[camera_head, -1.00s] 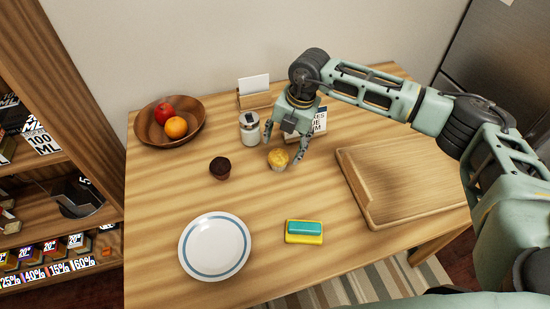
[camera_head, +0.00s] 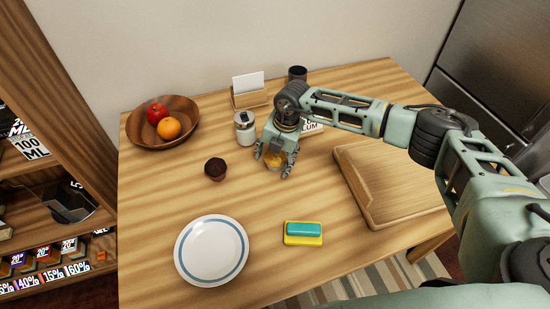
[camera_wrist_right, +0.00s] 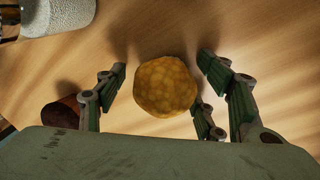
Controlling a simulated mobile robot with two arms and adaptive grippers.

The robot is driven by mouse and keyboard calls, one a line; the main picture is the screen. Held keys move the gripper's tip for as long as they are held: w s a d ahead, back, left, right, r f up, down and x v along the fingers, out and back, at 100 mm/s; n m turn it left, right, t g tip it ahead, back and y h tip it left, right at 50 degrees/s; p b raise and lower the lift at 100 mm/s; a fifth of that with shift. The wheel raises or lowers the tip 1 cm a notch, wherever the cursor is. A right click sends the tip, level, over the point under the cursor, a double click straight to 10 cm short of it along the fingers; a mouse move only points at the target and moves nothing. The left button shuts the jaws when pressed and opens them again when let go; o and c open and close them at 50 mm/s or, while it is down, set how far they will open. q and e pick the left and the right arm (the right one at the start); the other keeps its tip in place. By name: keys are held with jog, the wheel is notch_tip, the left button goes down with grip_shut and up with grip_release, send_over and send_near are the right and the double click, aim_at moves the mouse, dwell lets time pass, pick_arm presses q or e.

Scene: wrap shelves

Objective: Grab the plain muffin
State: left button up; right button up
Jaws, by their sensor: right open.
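The plain muffin (camera_head: 275,162) stands on the wooden table, golden-topped and partly hidden by my right gripper in the head view. In the right wrist view the plain muffin (camera_wrist_right: 165,86) sits between the open fingers, with gaps on both sides. My right gripper (camera_head: 272,166) is open and lowered around the muffin from above; its fingers also show in the right wrist view (camera_wrist_right: 160,98). A dark chocolate muffin (camera_head: 215,169) stands to the left, apart from the gripper. My left gripper is not in view.
A white-bodied jar (camera_head: 245,127) stands just behind the gripper. A fruit bowl (camera_head: 185,108) is at the back left, a cutting board (camera_head: 385,190) at the right. A plate (camera_head: 212,250) and a yellow-teal sponge (camera_head: 303,233) lie in front, with bare table between.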

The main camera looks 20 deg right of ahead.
jog(key=shift+c, duration=0.2)
jog(key=c, duration=1.2)
jog(key=shift+r, duration=0.15)
